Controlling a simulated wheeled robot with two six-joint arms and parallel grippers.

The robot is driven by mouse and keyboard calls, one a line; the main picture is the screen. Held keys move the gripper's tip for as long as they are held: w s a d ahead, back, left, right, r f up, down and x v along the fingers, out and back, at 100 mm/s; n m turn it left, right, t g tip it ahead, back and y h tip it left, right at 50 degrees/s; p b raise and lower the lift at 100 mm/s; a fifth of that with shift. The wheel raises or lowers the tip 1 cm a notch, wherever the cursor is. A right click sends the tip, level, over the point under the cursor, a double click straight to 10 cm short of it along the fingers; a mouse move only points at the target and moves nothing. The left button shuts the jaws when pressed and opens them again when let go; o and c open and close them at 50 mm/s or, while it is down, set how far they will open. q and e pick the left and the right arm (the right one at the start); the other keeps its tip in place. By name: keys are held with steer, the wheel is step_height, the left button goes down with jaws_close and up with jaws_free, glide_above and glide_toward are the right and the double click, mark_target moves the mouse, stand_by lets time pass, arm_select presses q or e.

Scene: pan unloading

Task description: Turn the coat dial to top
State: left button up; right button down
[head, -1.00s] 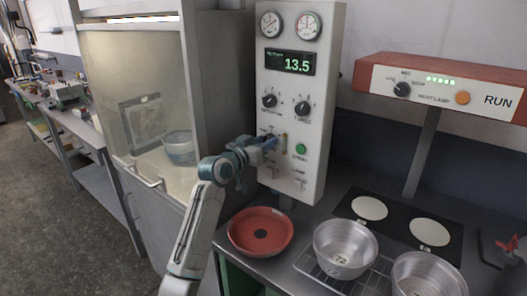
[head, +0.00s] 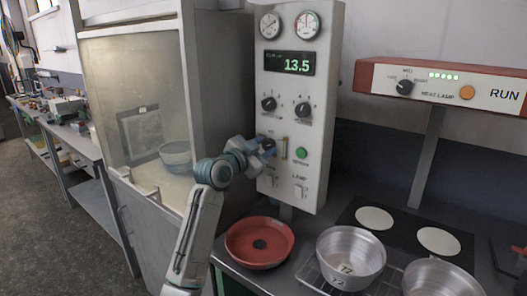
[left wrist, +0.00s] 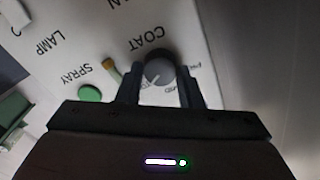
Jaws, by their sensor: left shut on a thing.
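The coat dial (left wrist: 158,68) is a round dark grey knob beneath the word COAT in the left wrist view, where the panel appears tilted and upside down. My left gripper (left wrist: 159,78) has a finger on either side of the dial and is shut on it. Small position labels beside the dial are partly hidden by a finger. In the head view my left gripper (head: 262,149) reaches the lower left of the white control panel (head: 325,130) and covers most of the dial. The dial's pointer direction is unclear. My right gripper is not in view.
Two dark dials and a 13.5 display are above. A red pan (head: 238,248), metal pans (head: 350,245) and a hotplate stand below. A glass-fronted cabinet (head: 130,60) is at left.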

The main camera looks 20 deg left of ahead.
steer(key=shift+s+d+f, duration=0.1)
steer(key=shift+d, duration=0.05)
arm_select(q)
steer(key=o, duration=0.9)
steer(key=shift+o, duration=0.2)
steer(key=shift+s+a+f, duration=0.1)
steer(key=shift+s+a, duration=0.05)
steer(key=shift+s, duration=0.25)
steer(key=b+v, duration=0.1)
steer(key=v, duration=0.2)
steer(key=shift+f, duration=0.1)
steer(key=b, duration=0.2)
glide_toward(267, 147)
steer(key=s, duration=0.2)
steer(key=shift+s+a, duration=0.1)
steer(key=shift+a, duration=0.35)
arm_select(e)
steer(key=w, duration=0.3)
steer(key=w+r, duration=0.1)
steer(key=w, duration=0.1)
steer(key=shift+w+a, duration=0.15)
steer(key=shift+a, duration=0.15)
